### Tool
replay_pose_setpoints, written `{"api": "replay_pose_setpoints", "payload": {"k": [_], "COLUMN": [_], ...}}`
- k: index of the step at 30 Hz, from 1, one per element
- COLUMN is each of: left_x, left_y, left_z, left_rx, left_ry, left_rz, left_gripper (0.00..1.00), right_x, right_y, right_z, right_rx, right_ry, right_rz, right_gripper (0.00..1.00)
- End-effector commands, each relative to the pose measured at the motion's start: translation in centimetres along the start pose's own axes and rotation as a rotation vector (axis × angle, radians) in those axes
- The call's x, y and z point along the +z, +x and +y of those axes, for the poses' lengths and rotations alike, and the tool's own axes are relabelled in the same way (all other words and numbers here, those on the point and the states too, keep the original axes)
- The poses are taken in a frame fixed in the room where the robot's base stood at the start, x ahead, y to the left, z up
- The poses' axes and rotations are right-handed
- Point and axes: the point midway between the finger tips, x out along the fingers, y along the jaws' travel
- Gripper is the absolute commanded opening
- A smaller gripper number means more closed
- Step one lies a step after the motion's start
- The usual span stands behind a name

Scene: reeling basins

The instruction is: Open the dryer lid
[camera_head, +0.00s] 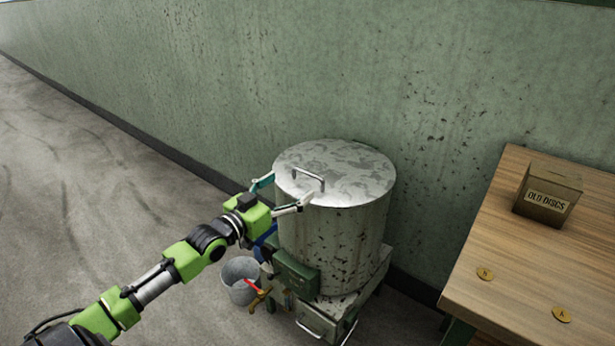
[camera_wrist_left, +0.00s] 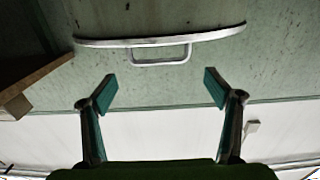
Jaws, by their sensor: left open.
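The dryer (camera_head: 335,235) is a speckled metal drum standing against the green wall. Its round, flat lid (camera_head: 350,172) lies shut on top, with a metal loop handle (camera_head: 308,180) near its left side. My left gripper (camera_head: 285,193) is open and empty at the lid's left edge, its fingers spread to either side of the handle's direction. In the left wrist view the lid (camera_wrist_left: 215,35) shows edge-on, and its handle (camera_wrist_left: 160,54) is ahead of and between the open fingertips (camera_wrist_left: 160,88), apart from them. My right gripper is not in view.
A wooden table (camera_head: 520,255) stands at the right with a box marked OLD DISCS (camera_head: 548,193) and two brass discs, one here (camera_head: 485,273). The floor at left is clear.

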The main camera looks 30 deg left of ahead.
Motion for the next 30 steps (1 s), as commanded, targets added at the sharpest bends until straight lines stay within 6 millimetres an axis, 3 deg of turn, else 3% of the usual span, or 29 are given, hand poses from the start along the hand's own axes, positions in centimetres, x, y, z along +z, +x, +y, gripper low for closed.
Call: {"api": "replay_pose_setpoints", "payload": {"k": [15, 21, 30], "left_x": [0.1, 0.1, 0.1], "left_y": [6.6, 7.9, 8.2], "left_z": [0.0, 0.0, 0.0], "left_rx": [0.000, 0.000, 0.000], "left_ry": [-0.002, 0.000, 0.000], "left_rz": [0.003, 0.001, -0.001], "left_gripper": [0.82, 0.82, 0.82], "right_x": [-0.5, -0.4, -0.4], "right_y": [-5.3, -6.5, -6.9], "right_z": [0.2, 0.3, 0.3], "right_rx": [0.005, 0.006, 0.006], "right_ry": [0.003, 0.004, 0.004], "right_rz": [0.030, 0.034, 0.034], "right_gripper": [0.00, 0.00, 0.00]}}
